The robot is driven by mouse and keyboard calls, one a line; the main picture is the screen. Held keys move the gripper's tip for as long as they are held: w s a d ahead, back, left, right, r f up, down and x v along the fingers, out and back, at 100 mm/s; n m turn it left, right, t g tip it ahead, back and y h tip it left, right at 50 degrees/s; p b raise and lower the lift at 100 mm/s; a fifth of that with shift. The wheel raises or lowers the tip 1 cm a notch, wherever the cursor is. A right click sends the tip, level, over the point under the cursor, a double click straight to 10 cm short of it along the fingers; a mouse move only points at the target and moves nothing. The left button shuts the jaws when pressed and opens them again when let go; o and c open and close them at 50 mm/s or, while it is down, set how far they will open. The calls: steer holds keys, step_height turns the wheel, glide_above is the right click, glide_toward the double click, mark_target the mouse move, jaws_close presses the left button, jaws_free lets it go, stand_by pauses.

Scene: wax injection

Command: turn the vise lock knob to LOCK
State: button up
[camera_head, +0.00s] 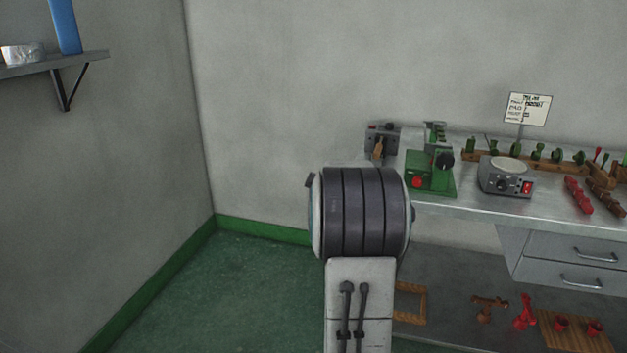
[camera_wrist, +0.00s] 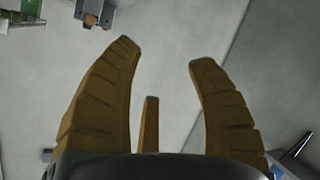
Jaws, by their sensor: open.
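A green vise-like device (camera_head: 428,172) stands on the workbench in the head view, right of my arm. It has a black round knob (camera_head: 445,160) on its right side and a red knob (camera_head: 417,182) low on its front. I cannot read any lock marking or the knob's setting. In the wrist view, part of a green device (camera_wrist: 22,14) shows at the top left corner, with no knob clear there. My gripper (camera_wrist: 160,54) has its two brown fingers spread apart, with nothing between them. My gripper is hidden in the head view.
A grey box with a brown handle (camera_head: 382,140) stands left of the green device; it also shows in the wrist view (camera_wrist: 95,14). A grey round-topped unit (camera_head: 506,176) stands to the right. The workbench (camera_head: 470,207) holds wax models behind. A wall shelf (camera_head: 85,58) is at upper left.

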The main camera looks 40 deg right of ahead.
steer(key=shift+y, duration=0.6)
steer(key=shift+w+a+r+p, duration=0.15)
steer(key=shift+w+a, duration=0.05)
steer(key=shift+a, duration=0.55)
steer(key=shift+w+a+r+p, duration=0.15)
steer(key=shift+a+r, duration=0.05)
steer(key=shift+a, duration=0.5)
steer(key=shift+w+a+r+p, duration=0.15)
steer(key=shift+w+a, duration=0.05)
steer(key=shift+a, duration=0.55)
steer(key=s+a+r+g+y+p, duration=0.1)
steer(key=s+a+r+y+p, duration=0.15)
steer(key=a, duration=0.55)
steer(key=s+a+r+n+y+p, duration=0.1)
steer(key=a+r+p, duration=0.15)
steer(key=a, duration=0.45)
steer(key=s+a+r+g+y+p, duration=0.1)
steer(key=s+a+y+p, duration=0.15)
steer(key=a, duration=0.55)
steer(key=s+a+r+n+g+y+p, duration=0.1)
steer(key=s+a+g+p, duration=0.3)
steer(key=s+a, duration=1)
steer(key=s+y+p, duration=0.1)
steer(key=s+p, duration=0.2)
steer(key=s, duration=0.1)
steer(key=shift+s+a+r+y+p, duration=0.25)
steer(key=shift+r+y+p, duration=0.05)
steer(key=shift+y+p, duration=0.1)
